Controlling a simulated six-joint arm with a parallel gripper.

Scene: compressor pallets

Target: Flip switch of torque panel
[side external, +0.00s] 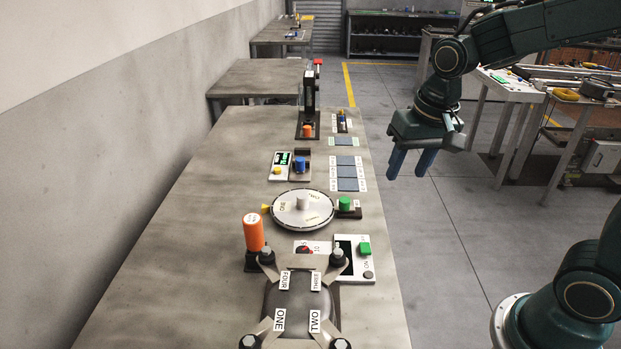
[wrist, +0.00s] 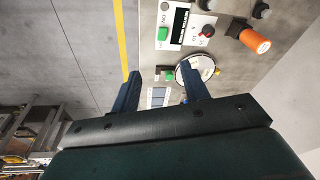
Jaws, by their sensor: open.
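My gripper (side external: 408,163) has two blue fingers spread apart and empty. It hangs above the floor side of the table, to the right of its edge, away from the panel. Its fingers also show in the wrist view (wrist: 158,72).
A four-armed grey part (side external: 300,296) stands just in front of the panel, an orange cylinder (side external: 253,232) to its left. A round dial (side external: 303,208) and another green button (side external: 345,203) lie behind it. The table's left side is clear.

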